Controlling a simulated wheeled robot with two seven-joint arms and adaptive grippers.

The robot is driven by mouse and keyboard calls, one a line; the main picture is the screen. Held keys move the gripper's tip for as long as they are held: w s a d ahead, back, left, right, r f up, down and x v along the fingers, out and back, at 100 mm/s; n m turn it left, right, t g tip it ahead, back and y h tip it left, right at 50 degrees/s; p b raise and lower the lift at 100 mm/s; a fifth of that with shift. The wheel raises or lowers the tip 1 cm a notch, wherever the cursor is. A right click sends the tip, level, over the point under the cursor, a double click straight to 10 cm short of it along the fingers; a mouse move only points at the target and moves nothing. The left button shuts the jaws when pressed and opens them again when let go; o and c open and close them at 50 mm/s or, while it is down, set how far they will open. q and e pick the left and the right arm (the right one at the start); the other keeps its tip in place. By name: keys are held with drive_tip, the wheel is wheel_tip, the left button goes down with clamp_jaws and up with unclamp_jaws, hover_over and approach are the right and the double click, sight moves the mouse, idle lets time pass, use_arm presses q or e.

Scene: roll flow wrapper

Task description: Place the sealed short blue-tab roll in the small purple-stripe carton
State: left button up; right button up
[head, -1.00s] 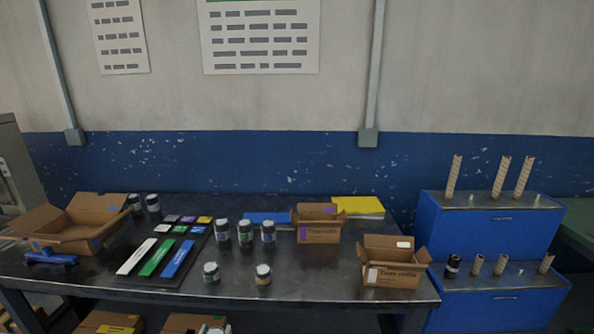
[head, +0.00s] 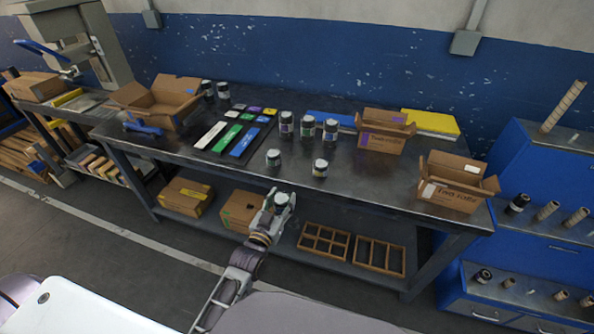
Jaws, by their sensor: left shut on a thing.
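My left gripper (head: 272,208) is in front of the table's front edge. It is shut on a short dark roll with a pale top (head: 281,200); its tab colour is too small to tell. The purple-stripe carton (head: 378,142) stands open on the table toward the back, right of the middle, with a purple mark on its front. The gripper and roll are to its left and nearer to me, apart from it. My right gripper is not in view.
Several jars or short rolls (head: 308,128) stand left of the purple-stripe carton. Another open carton (head: 452,196) is at the right table end, and a larger one (head: 160,103) at the left. Wooden trays (head: 323,241) lie on the lower shelf. The table front is mostly clear.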

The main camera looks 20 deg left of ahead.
use_arm(q)
drive_tip(key=w+r+m+h+b, duration=0.1)
drive_tip(key=w+r+b, duration=0.2)
drive_tip(key=w, duration=0.3)
drive_tip(key=w+r+m+h+b, duration=0.1)
drive_tip(key=w+r+h+b, duration=0.1)
drive_tip(key=w, duration=0.5)
drive_tip(key=w+a+r+m+g+h+b, duration=0.1)
drive_tip(key=w+r+b, duration=0.3)
drive_tip(key=w, duration=0.3)
drive_tip(key=shift+r+h, duration=0.3)
drive_tip(key=shift+r, duration=0.15)
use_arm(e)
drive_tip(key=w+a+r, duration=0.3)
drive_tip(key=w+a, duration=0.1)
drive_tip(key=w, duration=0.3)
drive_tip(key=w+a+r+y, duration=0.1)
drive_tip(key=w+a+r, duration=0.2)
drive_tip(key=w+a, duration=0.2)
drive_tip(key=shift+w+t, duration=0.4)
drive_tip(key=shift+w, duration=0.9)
use_arm(q)
drive_tip(key=shift+f, duration=0.1)
